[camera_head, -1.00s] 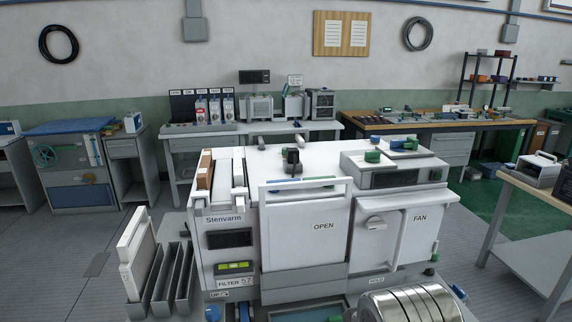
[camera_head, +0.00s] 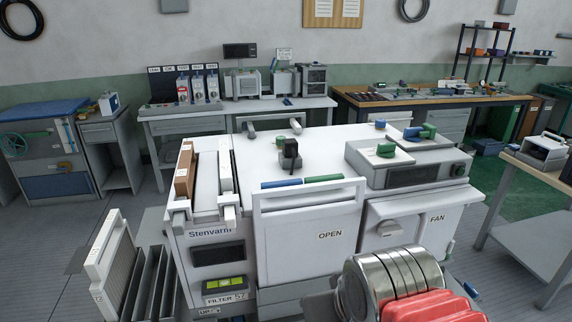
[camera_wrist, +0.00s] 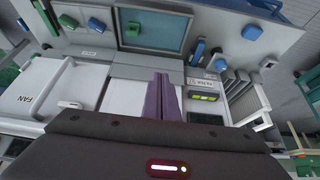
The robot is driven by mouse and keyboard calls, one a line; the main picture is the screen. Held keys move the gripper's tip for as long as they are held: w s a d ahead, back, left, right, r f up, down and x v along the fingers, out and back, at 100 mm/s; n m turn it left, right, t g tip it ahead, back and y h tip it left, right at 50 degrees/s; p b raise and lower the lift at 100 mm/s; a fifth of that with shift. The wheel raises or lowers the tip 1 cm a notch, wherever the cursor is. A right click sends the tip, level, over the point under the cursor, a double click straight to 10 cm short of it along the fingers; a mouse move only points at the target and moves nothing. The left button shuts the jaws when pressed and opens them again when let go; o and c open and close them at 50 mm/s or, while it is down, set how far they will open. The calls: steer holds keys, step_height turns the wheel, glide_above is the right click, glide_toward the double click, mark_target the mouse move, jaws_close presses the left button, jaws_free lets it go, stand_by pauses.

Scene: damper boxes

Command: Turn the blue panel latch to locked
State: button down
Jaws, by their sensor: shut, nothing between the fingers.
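In the wrist view my gripper (camera_wrist: 165,88) shows as two purple fingers pressed together, with nothing between them. They point over the white front of the machine. A blue bar (camera_head: 281,184) and a green bar (camera_head: 323,178) lie side by side behind the handle of the OPEN panel (camera_head: 318,240) in the head view. The fingers touch none of these.
The white machine (camera_head: 215,225) fills the middle, with a FAN door (camera_head: 420,235) at right. A black knob (camera_head: 290,153) stands on its top. A filter rack (camera_head: 150,285) stands at left. A bench (camera_head: 520,180) stands at far right, with open floor before it.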

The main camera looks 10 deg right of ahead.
steer(key=shift+w, duration=0.2)
steer(key=w+r, duration=1.5)
steer(key=w, duration=0.2)
steer(key=w+r+g, duration=0.1)
steer(key=w+r, duration=0.2)
steer(key=w, duration=0.4)
steer(key=w+r, duration=0.2)
steer(key=w, duration=0.6)
steer(key=shift+w+a+r+g, duration=0.2)
steer(key=shift+w+r+g, duration=0.1)
steer(key=shift+r+g, duration=0.1)
